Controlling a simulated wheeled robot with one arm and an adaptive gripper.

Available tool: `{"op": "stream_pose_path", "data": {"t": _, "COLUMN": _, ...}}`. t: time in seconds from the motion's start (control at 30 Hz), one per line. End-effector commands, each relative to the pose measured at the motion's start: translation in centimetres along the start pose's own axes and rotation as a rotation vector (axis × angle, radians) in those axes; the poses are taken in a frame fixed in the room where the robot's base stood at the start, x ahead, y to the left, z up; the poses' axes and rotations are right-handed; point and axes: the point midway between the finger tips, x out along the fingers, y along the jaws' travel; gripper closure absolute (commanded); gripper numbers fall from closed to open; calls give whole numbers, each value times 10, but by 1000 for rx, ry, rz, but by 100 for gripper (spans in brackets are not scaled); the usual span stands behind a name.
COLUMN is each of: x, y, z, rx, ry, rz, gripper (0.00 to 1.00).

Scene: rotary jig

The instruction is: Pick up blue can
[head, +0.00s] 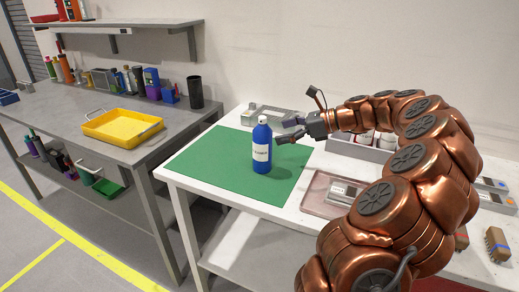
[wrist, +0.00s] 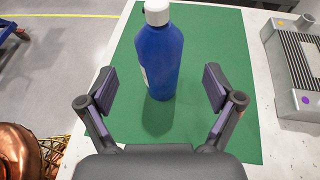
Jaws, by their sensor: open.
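The blue can (head: 261,152) is a blue bottle-shaped container with a white cap and a white label. It stands upright on the green mat (head: 210,160) on the white table. It also shows in the wrist view (wrist: 159,58), ahead of my gripper and roughly between the lines of the two fingers. My gripper (head: 288,130) is open and empty, just right of the can in the head view. In the wrist view my gripper (wrist: 160,90) has its fingers spread wide on either side of the can's lower part. No contact with the can is visible.
A pink tray (head: 316,205) holding a grey device lies right of the mat. A grey metal fixture (head: 268,113) stands behind the can. A grey bin (head: 350,148) with jars is behind my arm. The left bench holds a yellow tray (head: 123,127). The mat around the can is clear.

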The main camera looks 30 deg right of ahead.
Motion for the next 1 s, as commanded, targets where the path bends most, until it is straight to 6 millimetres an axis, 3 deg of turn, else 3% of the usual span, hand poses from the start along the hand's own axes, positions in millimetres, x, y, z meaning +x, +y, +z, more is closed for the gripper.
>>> {"op": "stream_pose_path", "data": {"t": 0.63, "x": 68, "y": 0, "z": -8, "rx": -4, "ry": 2, "rz": 8, "gripper": 9}}
{"op": "stream_pose_path", "data": {"t": 0.9, "x": 72, "y": -2, "z": -9, "rx": -4, "ry": 2, "rz": 4, "gripper": 9}}
{"op": "stream_pose_path", "data": {"t": 1.0, "x": 72, "y": -1, "z": -9, "rx": -4, "ry": 2, "rz": 4, "gripper": 18}}
